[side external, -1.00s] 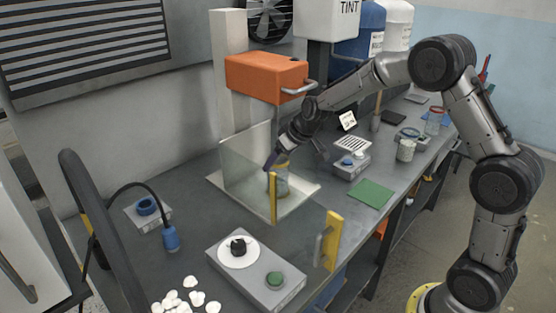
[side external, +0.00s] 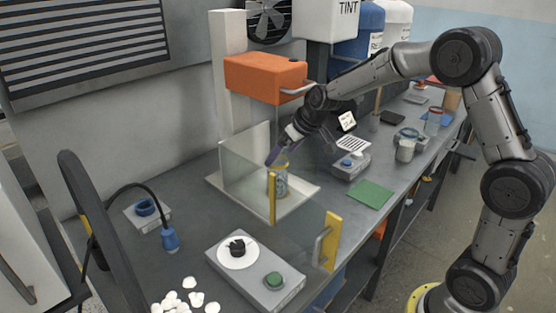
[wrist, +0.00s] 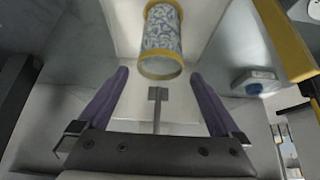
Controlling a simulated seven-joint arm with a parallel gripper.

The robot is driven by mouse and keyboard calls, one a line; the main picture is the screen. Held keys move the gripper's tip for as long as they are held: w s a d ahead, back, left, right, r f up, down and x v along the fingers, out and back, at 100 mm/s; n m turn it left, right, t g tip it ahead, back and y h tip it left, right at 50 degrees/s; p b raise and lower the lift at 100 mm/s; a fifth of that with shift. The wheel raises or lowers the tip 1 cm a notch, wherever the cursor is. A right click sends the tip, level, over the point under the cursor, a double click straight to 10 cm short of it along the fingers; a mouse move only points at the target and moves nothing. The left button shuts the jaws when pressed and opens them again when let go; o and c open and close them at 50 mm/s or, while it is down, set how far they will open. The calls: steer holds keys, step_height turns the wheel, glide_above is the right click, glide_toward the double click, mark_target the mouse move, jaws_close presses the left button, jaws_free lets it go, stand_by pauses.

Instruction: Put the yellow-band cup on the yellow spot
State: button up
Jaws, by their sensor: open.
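The cup (side external: 280,183) stands on a pale base plate (side external: 300,195) under the orange press head, behind clear guard panels. In the wrist view the cup (wrist: 162,32) has a blue and white pattern and yellow bands at its ends. My gripper (side external: 275,156) is just above the cup in the side view, tilted down. In the wrist view my gripper (wrist: 158,73) is open with purple fingers apart, and the cup lies beyond the fingertips, with nothing held. I cannot make out a yellow spot in either view.
The orange press head (side external: 266,78) hangs above. A clear guard panel with a yellow edge (side external: 272,198) and a yellow-framed door (side external: 332,240) stand in front. A grey button box (side external: 350,163) and a green mat (side external: 370,194) are to the right. A box with a white dial (side external: 238,253) is in front.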

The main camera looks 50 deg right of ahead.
steer(key=v, duration=0.8)
steer(key=s+a+r, duration=0.2)
steer(key=s+a, duration=0.1)
steer(key=s, duration=0.5)
steer(key=s+a+r, duration=0.2)
steer(key=s+a, duration=0.1)
steer(key=s, duration=0.5)
steer(key=s+a+f+g, duration=0.1)
steer(key=s+f, duration=0.2)
steer(key=s, duration=1.1)
steer(key=shift+f, duration=0.25)
